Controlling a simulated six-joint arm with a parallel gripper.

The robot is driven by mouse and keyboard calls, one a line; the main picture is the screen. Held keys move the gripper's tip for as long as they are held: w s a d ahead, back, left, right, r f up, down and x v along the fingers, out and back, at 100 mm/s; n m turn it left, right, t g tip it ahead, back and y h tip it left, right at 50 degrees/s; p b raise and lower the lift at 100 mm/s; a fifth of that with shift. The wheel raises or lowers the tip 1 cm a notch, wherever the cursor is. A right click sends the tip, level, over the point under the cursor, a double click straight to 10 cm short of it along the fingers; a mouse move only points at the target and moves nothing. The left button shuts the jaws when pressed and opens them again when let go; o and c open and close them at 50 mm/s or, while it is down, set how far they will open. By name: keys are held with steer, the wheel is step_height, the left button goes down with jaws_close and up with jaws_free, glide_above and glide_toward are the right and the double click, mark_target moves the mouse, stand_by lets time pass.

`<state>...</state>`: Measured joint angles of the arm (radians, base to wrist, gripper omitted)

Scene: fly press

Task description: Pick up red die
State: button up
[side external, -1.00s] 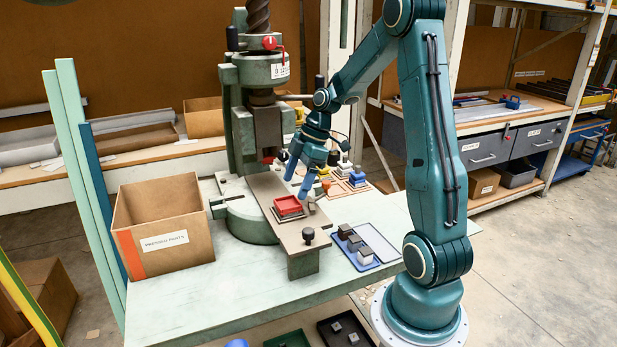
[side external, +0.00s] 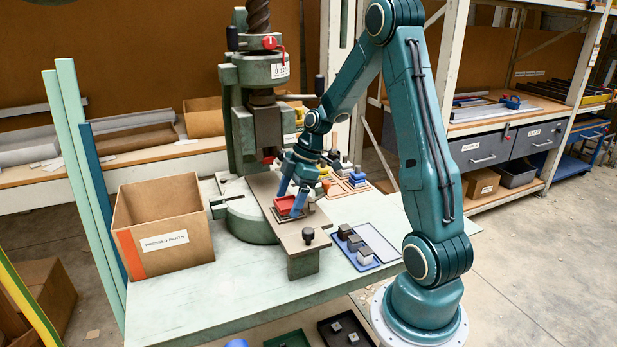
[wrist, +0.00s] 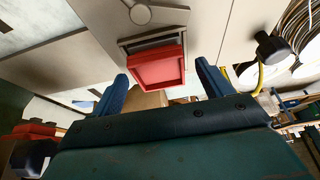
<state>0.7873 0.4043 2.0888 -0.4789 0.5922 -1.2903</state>
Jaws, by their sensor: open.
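The red die (side external: 285,205) sits in a dark frame on the flat plate (side external: 262,183) in front of the press. In the wrist view the red die (wrist: 157,66) shows as a red, shallow-rimmed block between and beyond the two blue fingertips. My gripper (side external: 294,211) is open, with its fingers low at the die and partly covering it in the side view. The fingers (wrist: 160,80) stand apart on either side of the die in the wrist view. I cannot tell whether they touch it.
A black knob (side external: 308,235) stands on the plate's near end. The press ram (side external: 267,130) is behind the die. A blue tray (side external: 352,262) with small blocks lies to the right, and a cardboard box (side external: 163,235) stands left. More coloured dies (side external: 357,180) lie on a board behind.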

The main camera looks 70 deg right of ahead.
mark_target(289, 205)
steer(key=c, duration=1.4)
steer(key=shift+r, duration=0.25)
step_height(289, 205, up, 20)
steer(key=shift+f, duration=0.2)
stand_by(0.4)
